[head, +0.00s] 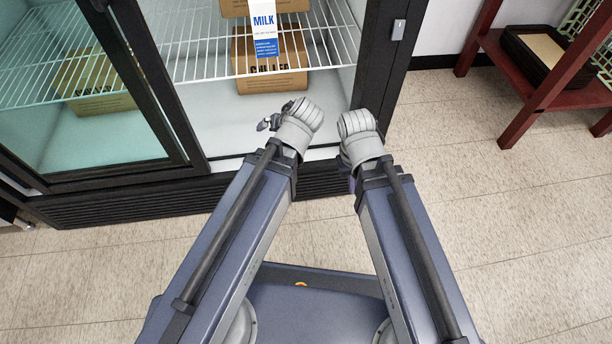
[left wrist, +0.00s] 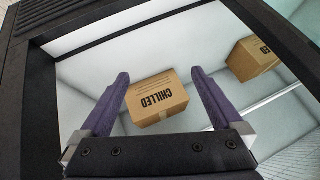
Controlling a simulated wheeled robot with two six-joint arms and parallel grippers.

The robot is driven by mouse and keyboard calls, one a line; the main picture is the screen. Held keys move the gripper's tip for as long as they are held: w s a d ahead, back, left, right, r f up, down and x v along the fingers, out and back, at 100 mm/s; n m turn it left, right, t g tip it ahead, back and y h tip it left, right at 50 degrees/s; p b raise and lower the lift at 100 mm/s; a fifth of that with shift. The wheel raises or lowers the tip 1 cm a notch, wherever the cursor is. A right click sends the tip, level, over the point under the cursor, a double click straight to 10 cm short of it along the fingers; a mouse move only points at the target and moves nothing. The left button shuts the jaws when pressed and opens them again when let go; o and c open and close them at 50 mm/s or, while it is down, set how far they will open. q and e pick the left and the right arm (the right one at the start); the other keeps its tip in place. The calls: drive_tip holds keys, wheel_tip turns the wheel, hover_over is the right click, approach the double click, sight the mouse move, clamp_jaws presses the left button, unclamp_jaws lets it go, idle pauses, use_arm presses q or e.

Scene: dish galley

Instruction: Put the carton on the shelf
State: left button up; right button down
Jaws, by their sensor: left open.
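A white and blue milk carton (head: 264,32) stands upright near the front edge of the wire shelf (head: 205,62) in the cooler, in the head view. No gripper touches it. My left gripper (head: 268,123) is open and empty at the cooler's opening, below and in front of the carton. In the left wrist view its two purple fingers (left wrist: 160,97) are spread, with a cardboard box (left wrist: 157,98) visible beyond them. My right gripper (head: 350,184) is mostly hidden under its wrist, by the right side of the opening; its fingers cannot be made out.
Brown boxes stand on the cooler floor (head: 225,120), one below the carton (head: 270,70) and one behind the glass at left (head: 95,85). The dark door frame (head: 155,80) borders the opening. A red rack (head: 535,95) with a black tray stands right. Tiled floor (head: 510,210) is clear.

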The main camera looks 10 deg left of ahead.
use_arm(q)
drive_tip(key=s+d+f+m+g+h, duration=0.1)
drive_tip(key=s+d+f+m+g, duration=0.1)
drive_tip(key=s, duration=0.4)
drive_tip(key=s+d+f+m+g+h, duration=0.2)
drive_tip(key=s+d+m+g, duration=0.1)
drive_tip(key=s+d, duration=0.3)
drive_tip(key=shift+d+f+m+g+h, duration=0.3)
drive_tip(key=shift+d+g, duration=0.2)
drive_tip(key=shift+d, duration=0.3)
drive_tip(key=shift+c, duration=0.3)
